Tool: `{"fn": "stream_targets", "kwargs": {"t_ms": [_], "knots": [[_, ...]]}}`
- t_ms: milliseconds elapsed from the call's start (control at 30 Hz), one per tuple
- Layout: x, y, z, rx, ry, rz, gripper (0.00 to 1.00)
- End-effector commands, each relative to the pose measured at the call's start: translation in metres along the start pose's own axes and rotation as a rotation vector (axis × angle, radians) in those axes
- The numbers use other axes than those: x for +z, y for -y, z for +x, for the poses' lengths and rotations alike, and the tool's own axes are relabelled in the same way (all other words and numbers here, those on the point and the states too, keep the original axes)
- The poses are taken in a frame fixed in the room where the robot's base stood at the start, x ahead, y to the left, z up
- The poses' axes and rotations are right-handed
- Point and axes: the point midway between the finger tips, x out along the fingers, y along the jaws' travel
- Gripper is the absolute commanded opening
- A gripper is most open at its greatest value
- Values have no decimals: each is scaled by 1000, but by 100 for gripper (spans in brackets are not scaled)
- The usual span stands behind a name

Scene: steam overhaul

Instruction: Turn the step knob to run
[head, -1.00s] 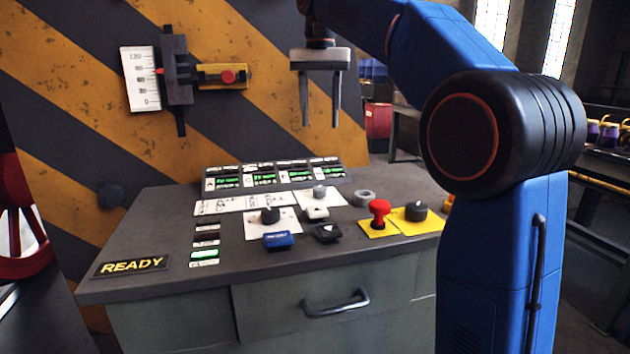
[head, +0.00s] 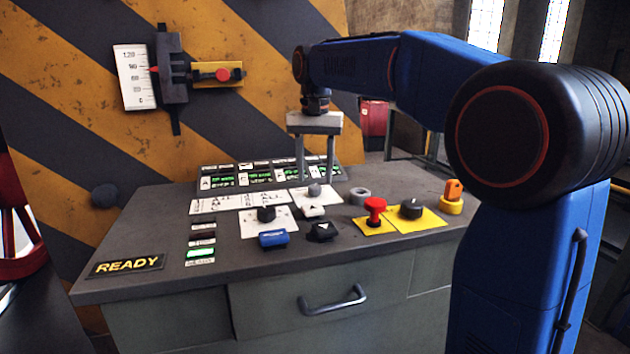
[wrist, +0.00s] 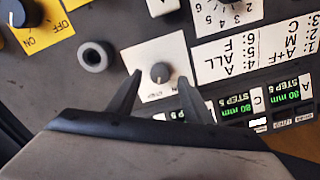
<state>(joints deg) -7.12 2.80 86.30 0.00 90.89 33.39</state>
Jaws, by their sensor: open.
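The step knob (head: 314,190) is a small grey knob on a white plate at the back middle of the console. In the wrist view, the knob (wrist: 160,72) shows a pointer mark, with a STEP label beside it. My gripper (head: 315,178) points down over this plate with its jaws apart and empty. In the wrist view, the fingertips of my gripper (wrist: 160,80) lie to either side of the knob, a little toward the display side. I see no contact, and I cannot tell how far above the plate the tips are.
A black selector knob (head: 266,214), white button (head: 313,211), blue switch (head: 273,238) and black switch (head: 322,231) stand in front. Green displays (head: 222,181) line the back.

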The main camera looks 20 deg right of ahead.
Motion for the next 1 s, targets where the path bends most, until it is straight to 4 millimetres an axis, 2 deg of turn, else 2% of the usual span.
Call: {"fn": "stream_targets", "kwargs": {"t_ms": [200, 567, 600, 767, 1000], "knots": [[0, 0, 21, 0, 1, 0, 46], [0, 0, 26, 0, 0, 0, 46], [0, 0, 26, 0, 0, 0, 42], [0, 0, 26, 0, 0, 0, 5], [0, 0, 26, 0, 0, -11, 5]]}}
